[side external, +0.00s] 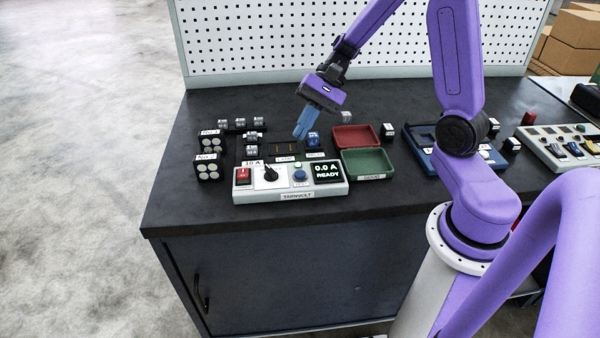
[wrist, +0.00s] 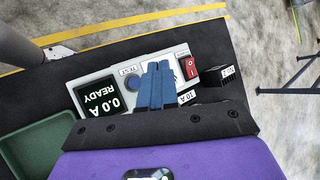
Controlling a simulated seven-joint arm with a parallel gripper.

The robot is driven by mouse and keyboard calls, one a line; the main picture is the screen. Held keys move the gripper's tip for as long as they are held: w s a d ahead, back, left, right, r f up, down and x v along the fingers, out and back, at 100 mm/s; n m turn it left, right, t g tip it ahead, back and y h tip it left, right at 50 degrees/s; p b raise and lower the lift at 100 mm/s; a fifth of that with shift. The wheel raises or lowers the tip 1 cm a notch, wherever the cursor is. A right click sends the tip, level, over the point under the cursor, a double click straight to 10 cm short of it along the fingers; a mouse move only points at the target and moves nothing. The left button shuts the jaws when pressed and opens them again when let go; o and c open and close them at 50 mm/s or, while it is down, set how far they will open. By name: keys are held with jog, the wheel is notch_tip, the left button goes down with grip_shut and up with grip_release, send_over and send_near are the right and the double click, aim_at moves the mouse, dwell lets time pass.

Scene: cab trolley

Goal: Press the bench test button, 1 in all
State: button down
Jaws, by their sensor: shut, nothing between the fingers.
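The bench test unit (side external: 290,190) is a light grey box with a red rocker switch (side external: 243,175), a black rotary knob (side external: 270,173), a blue round test button (side external: 300,174) and a dark display (side external: 327,172) reading 0.0 A READY. My gripper (side external: 299,134) has blue fingers, shut and empty, in the air behind the unit. In the wrist view the button (wrist: 132,83) shows just left of my fingertips (wrist: 158,66), apart from them. The fingers hide most of the knob area there.
A red tray (side external: 355,137) and a green tray (side external: 368,163) lie right of the unit. Black blocks with pale discs (side external: 208,167) stand left. Small modules (side external: 252,137) sit behind. A white pegboard (side external: 260,40) backs the dark bench; its front left is clear.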

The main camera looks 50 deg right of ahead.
aim_at(303, 171)
jog(key=shift+f, duration=4.35)
jog(key=shift+f, duration=0.4)
jog(key=shift+f, duration=0.5)
jog(key=shift+r, duration=0.95)
jog(key=shift+r, duration=2.5)
